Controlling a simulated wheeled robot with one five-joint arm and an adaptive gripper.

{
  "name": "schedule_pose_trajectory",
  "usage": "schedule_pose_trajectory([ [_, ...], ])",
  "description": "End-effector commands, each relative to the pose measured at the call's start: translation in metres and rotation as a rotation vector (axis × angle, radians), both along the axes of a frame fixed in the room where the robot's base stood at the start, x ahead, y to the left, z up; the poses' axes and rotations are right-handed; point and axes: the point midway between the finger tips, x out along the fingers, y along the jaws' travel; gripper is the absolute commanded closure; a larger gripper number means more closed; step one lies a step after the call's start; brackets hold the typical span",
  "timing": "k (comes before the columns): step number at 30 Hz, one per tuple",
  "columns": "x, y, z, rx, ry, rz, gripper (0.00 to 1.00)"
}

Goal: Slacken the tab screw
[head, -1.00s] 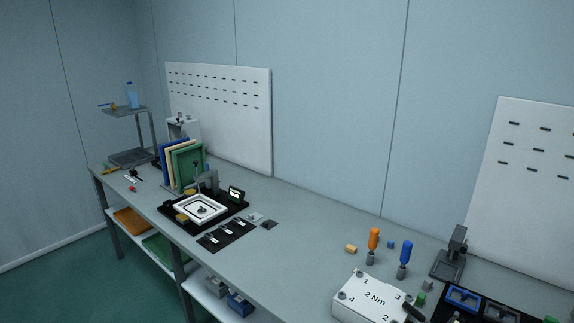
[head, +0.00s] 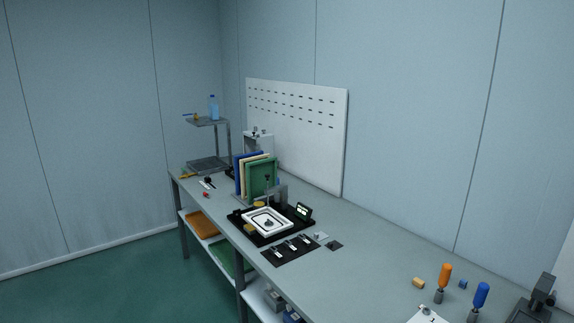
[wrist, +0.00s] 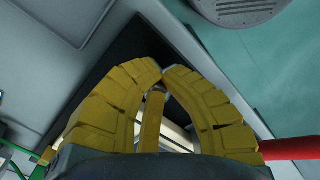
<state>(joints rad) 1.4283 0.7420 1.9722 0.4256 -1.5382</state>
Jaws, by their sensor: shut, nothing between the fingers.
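My gripper (wrist: 163,74) shows in the wrist view with its yellow fingers closed and the tips meeting, holding nothing. It does not show in the head view. In the head view a white square fixture (head: 250,223) with a dark ringed centre sits on a black base on the bench. I cannot make out a tab screw; it is too small or hidden. An orange-handled driver (head: 445,274) and a blue-handled driver (head: 480,295) stand upright near the right end. A white numbered plate (head: 428,316) is cut off by the bottom edge.
Blue, cream and green panels (head: 262,178) stand behind the fixture. A black mat (head: 290,250) with small parts lies in front. A grey shelf stand (head: 207,122) with a bottle is at the far end.

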Motion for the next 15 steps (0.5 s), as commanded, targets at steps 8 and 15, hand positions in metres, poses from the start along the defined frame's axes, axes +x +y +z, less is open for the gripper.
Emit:
schedule_pose_trajectory([
  [8,0.0032,0.0033,-0.0039,0.013,0.002,0.003,1.00],
  [15,0.0055,0.0022,-0.0033,0.012,0.001,0.004,1.00],
])
